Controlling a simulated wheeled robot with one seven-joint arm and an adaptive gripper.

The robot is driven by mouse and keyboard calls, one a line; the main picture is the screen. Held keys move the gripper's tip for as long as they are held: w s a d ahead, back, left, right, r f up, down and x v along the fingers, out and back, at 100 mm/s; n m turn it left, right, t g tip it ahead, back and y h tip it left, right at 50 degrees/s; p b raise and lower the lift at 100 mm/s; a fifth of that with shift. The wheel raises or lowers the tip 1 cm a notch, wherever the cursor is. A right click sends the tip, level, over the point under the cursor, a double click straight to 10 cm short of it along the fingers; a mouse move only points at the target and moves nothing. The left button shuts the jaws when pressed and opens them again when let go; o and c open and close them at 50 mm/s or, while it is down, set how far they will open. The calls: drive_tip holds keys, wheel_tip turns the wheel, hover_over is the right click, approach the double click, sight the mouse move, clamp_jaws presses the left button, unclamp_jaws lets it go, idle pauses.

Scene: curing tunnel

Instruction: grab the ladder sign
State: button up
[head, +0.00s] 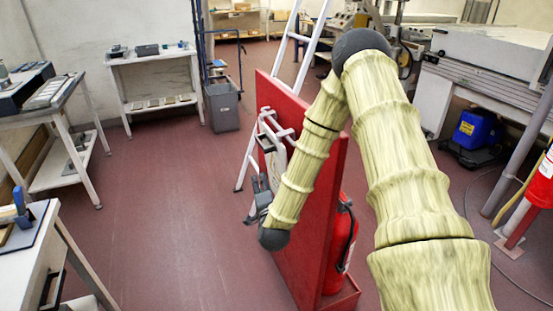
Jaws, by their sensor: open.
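A pale, metal-framed item (272,136) shows at the left face of the red panel, partly behind my arm. It may be the ladder sign, but I cannot read any marking on it. A light metal ladder (299,37) stands behind the red panel, its lower part partly hidden by the panel. My gripper (262,184) is open, at the left side of the panel just below the pale item. I cannot tell whether its fingers touch the item. My forearm hides part of the panel and the area beside the gripper.
The upright red panel (322,215) has a fire extinguisher (344,240) at its right side. Workbenches line the left, with a grey bin (222,106) at the back. Machinery (490,50) and a blue container (474,130) are at the right. The floor left of the panel is clear.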

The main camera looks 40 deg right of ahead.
drive_tip(key=shift+m+h, duration=0.6)
drive_tip(key=shift+m, duration=0.3)
drive_tip(key=w+d+r+p, duration=0.1)
drive_tip(key=w+d+r, duration=0.1)
drive_tip(key=w, duration=0.1)
drive_tip(key=w+d+r+p, duration=0.2)
drive_tip(key=w+d+r, duration=0.1)
drive_tip(key=shift+w+d+r, duration=0.1)
drive_tip(key=shift+d+r, duration=0.2)
drive_tip(key=shift+r, duration=0.05)
drive_tip(key=shift+p+x, duration=1)
drive_tip(key=shift+x, duration=1.15)
drive_tip(key=shift+d+f, duration=0.1)
drive_tip(key=shift+c, duration=0.4)
clamp_jaws()
